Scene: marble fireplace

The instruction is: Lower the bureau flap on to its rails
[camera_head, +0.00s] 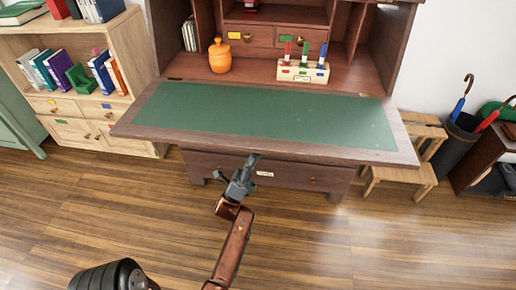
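The bureau (262,184) is dark reddish wood. Its flap (405,150), with a green writing panel, is down and looks about level, reaching out towards me. Its rails are hidden beneath it. My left gripper (236,165) is below and in front of the flap's front edge, near the middle. Its fingers look spread and hold nothing; it appears apart from the flap. My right gripper is not in view.
An orange jar (219,57) and a pale block with coloured pegs (303,71) stand inside the bureau behind the flap. A bookcase (133,60) is at left. A wooden step stool (405,172) and umbrella stand (455,142) are at right. The front floor is clear.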

